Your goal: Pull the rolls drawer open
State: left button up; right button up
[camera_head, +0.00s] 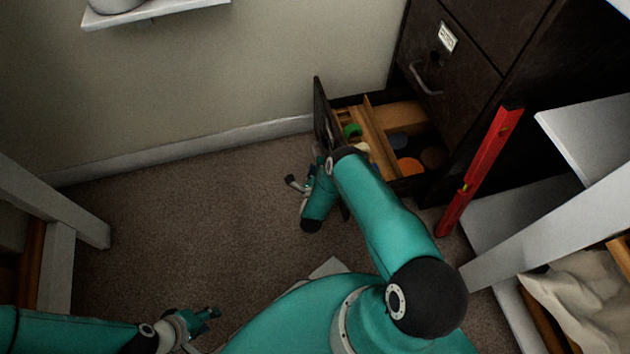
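The lowest drawer (368,128) of a dark cabinet stands pulled out at the upper middle. Its dark front panel (321,103) faces left. Inside are wooden dividers, a green roll (352,130), an orange round piece (410,166) and darker round pieces. My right arm reaches over the near side of the drawer. My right gripper (312,177) is beside the drawer front, largely hidden by its own arm, so its grip on the handle cannot be seen. My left gripper (205,317) is low over the carpet at the bottom left, far from the drawer; its finger gap is unclear.
Above the open drawer is a shut cabinet drawer with a label (448,37) and a metal handle (427,80). A red spirit level (481,168) leans beside the cabinet. White furniture stands right and left. The carpet (190,225) left of the drawer is clear.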

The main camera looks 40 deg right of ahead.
jog(key=v, duration=0.7)
jog(key=shift+s+a, duration=0.2)
jog(key=shift+s, duration=0.1)
